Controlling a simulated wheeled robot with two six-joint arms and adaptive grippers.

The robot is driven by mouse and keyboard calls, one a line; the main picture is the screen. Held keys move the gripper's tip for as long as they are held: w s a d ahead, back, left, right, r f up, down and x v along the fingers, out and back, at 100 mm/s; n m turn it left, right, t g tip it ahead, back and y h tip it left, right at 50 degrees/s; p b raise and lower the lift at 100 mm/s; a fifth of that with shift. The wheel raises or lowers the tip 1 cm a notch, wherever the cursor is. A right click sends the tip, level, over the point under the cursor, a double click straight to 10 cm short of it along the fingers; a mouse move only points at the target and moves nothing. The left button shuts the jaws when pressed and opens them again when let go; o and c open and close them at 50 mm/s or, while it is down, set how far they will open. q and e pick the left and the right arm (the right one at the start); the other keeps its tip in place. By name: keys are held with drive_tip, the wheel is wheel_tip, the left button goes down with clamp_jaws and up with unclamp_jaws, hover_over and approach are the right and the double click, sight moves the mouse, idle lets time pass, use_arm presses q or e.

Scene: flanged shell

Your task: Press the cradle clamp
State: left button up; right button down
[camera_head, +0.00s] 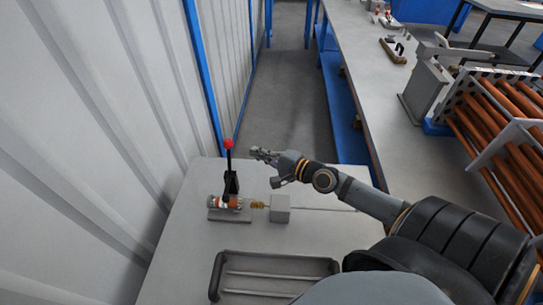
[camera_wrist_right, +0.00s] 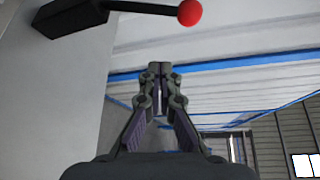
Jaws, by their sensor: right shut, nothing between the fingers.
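The cradle clamp is a black lever (camera_head: 230,183) with a red ball knob (camera_head: 229,144), standing roughly upright over a small cradle on the grey table. An orange and white cylindrical part (camera_head: 226,202) lies in the cradle at its foot. My right gripper (camera_head: 256,153) is just right of the knob, apart from it, with its fingers shut and empty. In the right wrist view the shut fingertips (camera_wrist_right: 156,68) are in the middle, and the red knob (camera_wrist_right: 190,12) and black lever (camera_wrist_right: 140,7) show at the top. My left gripper is not in view.
A grey block (camera_head: 280,208) stands right of the cradle, with a thin brass-coloured piece (camera_head: 258,204) between them. A dark-rimmed tray (camera_head: 217,279) lies at the table's front. A corrugated wall (camera_head: 110,130) borders the left side. A rack of copper tubes (camera_head: 500,120) stands at right.

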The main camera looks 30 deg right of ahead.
use_arm(q)
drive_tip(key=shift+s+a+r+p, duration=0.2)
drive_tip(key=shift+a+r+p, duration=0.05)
drive_tip(key=shift+p, duration=0.1)
use_arm(e)
drive_tip(key=v, duration=0.4)
drive_tip(key=shift+s+a+r, duration=0.1)
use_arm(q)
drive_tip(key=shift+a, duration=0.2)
